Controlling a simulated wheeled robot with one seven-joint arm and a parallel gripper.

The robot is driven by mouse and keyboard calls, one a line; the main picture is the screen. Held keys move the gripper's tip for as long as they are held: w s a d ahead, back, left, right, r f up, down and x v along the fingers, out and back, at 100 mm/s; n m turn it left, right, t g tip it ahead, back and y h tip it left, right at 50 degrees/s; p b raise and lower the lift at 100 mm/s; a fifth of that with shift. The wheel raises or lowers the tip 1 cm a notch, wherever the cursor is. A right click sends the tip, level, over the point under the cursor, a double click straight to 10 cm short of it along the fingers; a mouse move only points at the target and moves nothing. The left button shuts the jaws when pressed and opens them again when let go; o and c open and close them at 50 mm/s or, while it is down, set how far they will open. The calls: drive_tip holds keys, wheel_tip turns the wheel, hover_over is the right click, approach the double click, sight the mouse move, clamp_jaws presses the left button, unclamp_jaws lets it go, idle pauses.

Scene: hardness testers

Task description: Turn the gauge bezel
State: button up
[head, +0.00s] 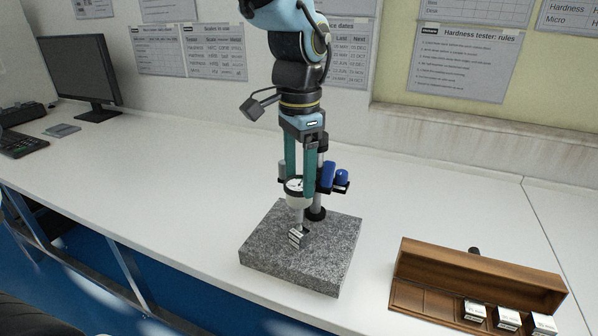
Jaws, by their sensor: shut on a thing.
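The dial gauge (294,185) has a white face with a dark pointer and stands over the grey granite block (270,262), held by a stand with a dark column and blue knobs (335,177). My gripper (302,186) comes down from above, and its two teal fingers reach the gauge on either side of its bezel. It is shut on the bezel. The right finger hides part of the gauge's edge and of the stand. Below the gauge, a small metal block with dark markings (295,237) sits on the granite.
An open wooden case (420,255) with several labelled blocks (507,319) stands at the front right. A monitor (80,68) and keyboard (22,144) are at the far left. The white bench (170,200) is clear left of the granite. Notices hang on the wall behind.

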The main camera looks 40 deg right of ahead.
sight(299, 183)
drive_tip(key=shift+d, duration=0.1)
drive_tip(key=o, duration=1.3)
wheel_tip(299, 183, up, 11)
drive_tip(key=shift+f+b, duration=0.1)
drive_tip(key=shift+b, duration=0.35)
drive_tip(key=w+a+f+n, duration=0.4)
drive_tip(key=w+a, duration=0.2)
drive_tip(key=a, duration=0.1)
drive_tip(key=w+a+f+n, duration=0.4)
drive_tip(key=w+a, duration=0.2)
drive_tip(key=a, duration=0.2)
drive_tip(key=a+f+n, duration=0.3)
drive_tip(key=a, duration=0.4)
drive_tip(key=a+f+n+t, duration=0.1)
drive_tip(key=a+f+n, duration=0.1)
drive_tip(key=a+n, duration=0.2)
drive_tip(key=a+f+n, duration=0.3)
drive_tip(key=a, duration=0.6)
drive_tip(key=shift+w+a+f+t, duration=0.2)
drive_tip(key=shift+a+f+t, duration=0.1)
drive_tip(key=shift+a, duration=0.1)
